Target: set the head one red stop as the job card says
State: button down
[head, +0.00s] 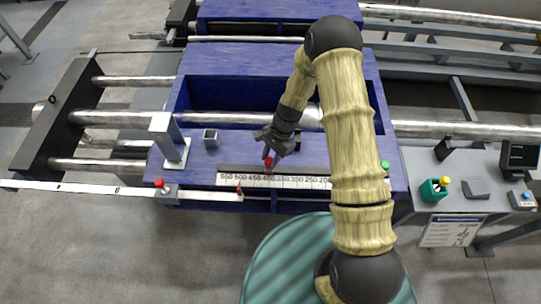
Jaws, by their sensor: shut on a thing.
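A small red stop (269,163) is at the back edge of the white number scale (290,182) on the front of the blue table (205,172). It is close to the 400 mark; the exact reading is too small to tell. My gripper (270,154) points down and is shut on the red stop. The fingers cover part of it, and I cannot tell whether it touches the rail. A white printed card (449,231) hangs at the right bench; its text is unreadable here. My arm hides the scale's right end.
A red knob (159,183) is at the front left. A green cup (433,190) and a dark screen (521,157) are on the right bench.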

jog(key=shift+w+r, duration=0.1)
jog(key=shift+w, duration=0.05)
jog(key=c, duration=1.1)
grip_release()
jog(key=b+v, duration=0.3)
jog(key=v, duration=1.4)
jog(key=shift+r+b, duration=0.2)
jog(key=shift+b, duration=0.15)
jog(key=shift+a, duration=0.1)
